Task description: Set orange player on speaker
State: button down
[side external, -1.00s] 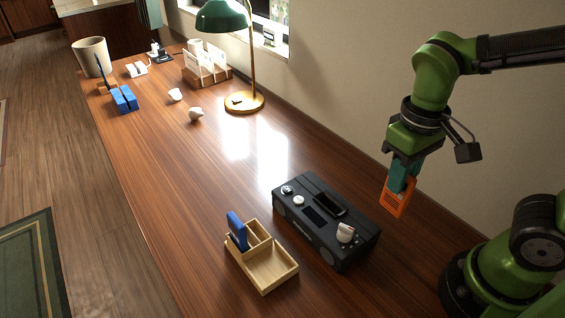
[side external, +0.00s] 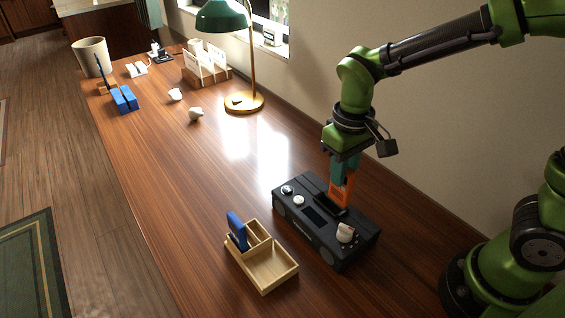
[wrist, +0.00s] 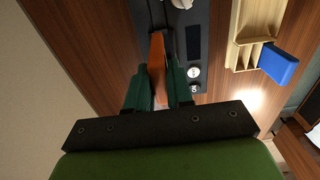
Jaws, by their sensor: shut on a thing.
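The orange player (side external: 341,190) is held between the fingers of my gripper (side external: 342,172), which is shut on it. It hangs upright, its lower end at or just above the dark dock on top of the black speaker (side external: 296,216). I cannot tell whether it touches the dock. In the wrist view the orange player (wrist: 157,66) shows edge-on between the green fingers of my gripper (wrist: 158,85), over the speaker (wrist: 198,48). The contact point is hidden there.
A wooden organizer (side external: 262,262) with a blue item (side external: 237,231) stands left of the speaker. A green lamp (side external: 243,103) stands farther back, near the wall.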

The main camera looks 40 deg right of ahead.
aim_at(331, 196)
jog(key=shift+w+a, duration=0.25)
jog(key=shift+w, duration=0.5)
jog(key=shift+f, duration=1.8)
jog(key=shift+f, duration=0.2)
jog(key=c, duration=1)
grip_release()
jog(key=shift+r, duration=0.15)
